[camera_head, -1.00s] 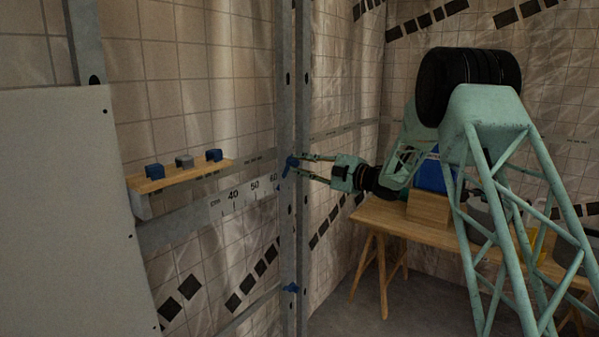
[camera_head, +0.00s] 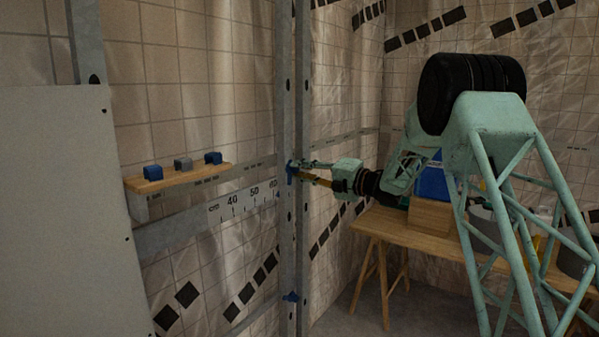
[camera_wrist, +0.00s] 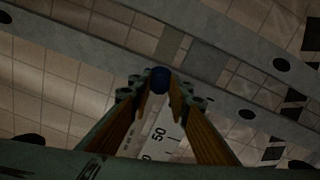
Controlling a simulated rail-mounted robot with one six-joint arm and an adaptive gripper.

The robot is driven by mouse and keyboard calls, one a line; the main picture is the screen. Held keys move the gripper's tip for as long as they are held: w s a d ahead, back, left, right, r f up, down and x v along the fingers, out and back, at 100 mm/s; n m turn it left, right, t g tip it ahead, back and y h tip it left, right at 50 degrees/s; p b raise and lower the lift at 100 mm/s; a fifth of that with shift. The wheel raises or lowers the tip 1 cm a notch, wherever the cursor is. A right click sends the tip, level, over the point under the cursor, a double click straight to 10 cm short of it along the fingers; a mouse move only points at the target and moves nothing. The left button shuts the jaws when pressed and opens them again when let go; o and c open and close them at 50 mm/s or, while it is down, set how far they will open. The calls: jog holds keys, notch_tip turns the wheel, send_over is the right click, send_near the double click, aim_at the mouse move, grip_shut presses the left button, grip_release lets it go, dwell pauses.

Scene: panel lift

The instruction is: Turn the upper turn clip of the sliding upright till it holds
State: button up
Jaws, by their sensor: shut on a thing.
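The upper turn clip (camera_head: 291,172) is a small blue piece on the grey metal sliding upright (camera_head: 287,225). My gripper (camera_head: 299,169) reaches it from the right, and its fingers are shut on the clip. In the wrist view the clip's round blue end (camera_wrist: 161,79) shows between the fingertips of my gripper (camera_wrist: 160,98). The fingers hide much of the clip, so its exact angle is hard to tell. A lower blue clip (camera_head: 291,296) sits further down on the same upright.
A rail with a centimetre scale (camera_head: 245,202) runs behind the upright. A wooden shelf (camera_head: 190,180) with two blue blocks and one grey block is at left, beside a pale panel (camera_head: 60,210). A wooden table (camera_head: 390,226) stands at right. A second upright stands close by.

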jog(key=shift+n, duration=0.4)
jog(key=o, duration=0.9)
jog(key=shift+c, duration=0.2)
jog(key=shift+d, duration=0.1)
jog(key=v, duration=1.2)
